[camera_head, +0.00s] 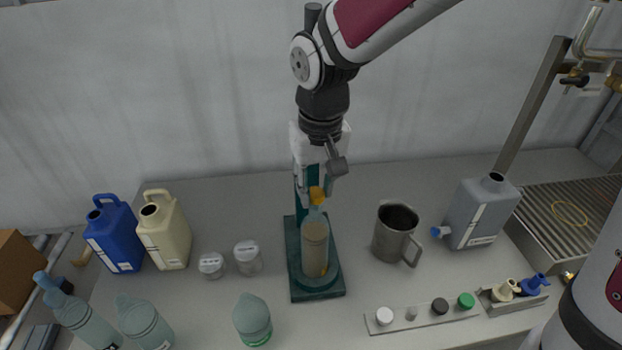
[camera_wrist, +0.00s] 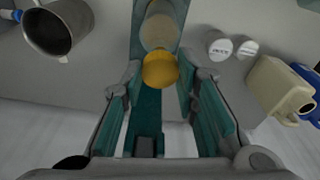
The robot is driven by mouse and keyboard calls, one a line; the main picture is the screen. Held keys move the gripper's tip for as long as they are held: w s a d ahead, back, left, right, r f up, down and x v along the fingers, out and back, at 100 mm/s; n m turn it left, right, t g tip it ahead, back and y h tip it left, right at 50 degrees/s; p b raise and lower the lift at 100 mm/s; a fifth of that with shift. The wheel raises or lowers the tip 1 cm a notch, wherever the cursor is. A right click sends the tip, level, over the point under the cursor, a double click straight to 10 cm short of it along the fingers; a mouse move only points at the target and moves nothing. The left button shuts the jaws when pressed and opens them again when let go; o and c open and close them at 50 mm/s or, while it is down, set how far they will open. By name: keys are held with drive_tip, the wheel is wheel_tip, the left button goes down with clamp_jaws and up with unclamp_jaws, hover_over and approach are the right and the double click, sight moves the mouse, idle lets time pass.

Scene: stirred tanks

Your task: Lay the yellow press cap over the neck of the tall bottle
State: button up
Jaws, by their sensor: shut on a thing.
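The tall bottle (camera_head: 315,247) is clear with brownish contents and stands upright on the teal stand (camera_head: 318,293). The yellow press cap (camera_head: 317,195) is at the top of the bottle's neck in the head view. I cannot tell whether it rests on the neck or sits just above it. My gripper (camera_head: 323,186) comes down from above, its fingers at the cap. In the wrist view the cap (camera_wrist: 160,69) lies between the fingertips of my gripper (camera_wrist: 160,76), which is shut on it. The bottle (camera_wrist: 159,30) shows beyond the cap, and the cap hides its neck.
A steel jug (camera_head: 393,235) and a grey canister (camera_head: 482,213) stand to the right. Two small white-lidded jars (camera_head: 248,258) (camera_head: 211,266), a cream jug (camera_head: 163,232) and a blue jug (camera_head: 113,236) stand to the left. A strip of small caps (camera_head: 422,314) lies at front right.

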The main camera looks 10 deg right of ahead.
sight(316, 193)
drive_tip(key=shift+f, duration=0.95)
drive_tip(key=shift+f+b, duration=0.3)
drive_tip(key=shift+f, duration=0.3)
drive_tip(key=o, duration=0.7)
wheel_tip(316, 193, up, 12)
drive_tip(key=s+p, duration=0.1)
drive_tip(key=s+d+r+t, duration=0.1)
drive_tip(key=s+d, duration=0.3)
drive_tip(key=s, duration=0.1)
drive_tip(key=s+d+r+m+t, duration=0.1)
drive_tip(key=s+d, duration=0.3)
drive_tip(key=s, duration=0.2)
drive_tip(key=s+d+r+m+t, duration=0.1)
drive_tip(key=s+d+t, duration=0.1)
drive_tip(key=s+d, duration=0.2)
drive_tip(key=shift+s+r, duration=0.4)
drive_tip(key=shift+s, duration=0.35)
